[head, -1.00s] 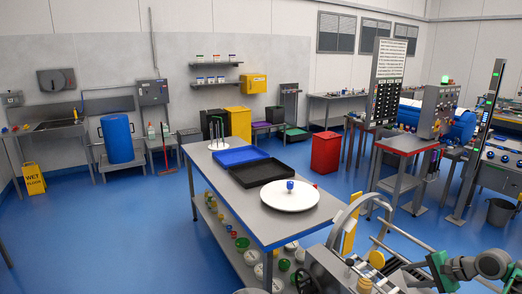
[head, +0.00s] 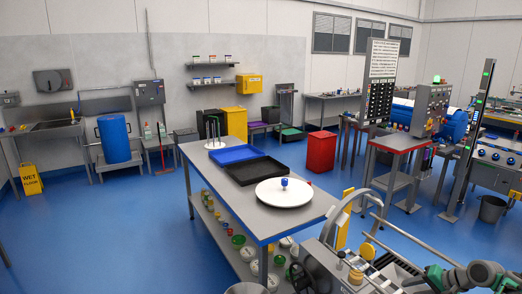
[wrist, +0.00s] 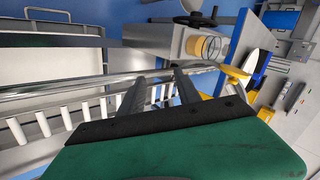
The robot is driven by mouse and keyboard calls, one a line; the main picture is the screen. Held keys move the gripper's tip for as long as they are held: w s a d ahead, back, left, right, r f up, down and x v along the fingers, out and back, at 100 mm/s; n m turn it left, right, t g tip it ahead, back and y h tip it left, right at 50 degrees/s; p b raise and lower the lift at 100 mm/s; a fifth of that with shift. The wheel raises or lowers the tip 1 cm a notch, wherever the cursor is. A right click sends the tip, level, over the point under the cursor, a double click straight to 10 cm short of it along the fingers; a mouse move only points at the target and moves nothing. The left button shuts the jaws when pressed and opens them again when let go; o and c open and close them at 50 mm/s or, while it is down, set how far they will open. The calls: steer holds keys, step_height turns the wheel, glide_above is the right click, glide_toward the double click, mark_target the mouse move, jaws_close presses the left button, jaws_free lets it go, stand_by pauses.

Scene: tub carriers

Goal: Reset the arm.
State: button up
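My arm shows at the lower right of the head view, with a green part (head: 437,279) at its end beside the metal rails of a machine. In the wrist view my gripper (wrist: 164,82) has a green body and two dark fingers. The fingers stand apart with nothing visibly held between them. Metal rails (wrist: 75,83) and a row of white bars lie beyond the fingers. The fingertips are hard to make out against the rails, and I cannot tell whether they touch.
A grey table (head: 226,180) holds a blue tray (head: 236,152), a black tray (head: 254,180) and a white round plate (head: 284,200) with a small blue item on it. A red bin (head: 321,151) stands behind. Blue floor (head: 110,230) is clear at the left.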

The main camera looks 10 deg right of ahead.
steer(key=s+a+f+g, duration=0.2)
steer(key=s+a+f, duration=0.1)
steer(key=s+f, duration=0.25)
steer(key=s+a+f+g, duration=0.2)
steer(key=s+a+f, duration=0.1)
steer(key=s+f, duration=0.3)
steer(key=s+a+r+g, duration=0.1)
steer(key=s+a+g, duration=0.15)
steer(key=a, duration=0.45)
steer(key=s+a+r+n+g+h+b, duration=0.1)
steer(key=s+a+r, duration=0.2)
steer(key=a+r, duration=0.45)
steer(key=s+a+r+n+g+h+b, duration=0.1)
steer(key=s+a+r+n+h, duration=0.3)
steer(key=a, duration=0.6)
steer(key=w+a+r+n+t+b, duration=0.1)
steer(key=w+a+r+n+t, duration=0.1)
steer(key=a+r, duration=0.5)
steer(key=w+a+r+n+t+y+b, duration=0.1)
steer(key=w+a+r+t, duration=0.3)
steer(key=a, duration=0.6)
steer(key=shift+a+r+n, duration=0.3)
steer(key=shift+r+n, duration=0.6)
steer(key=shift+r, duration=0.5)
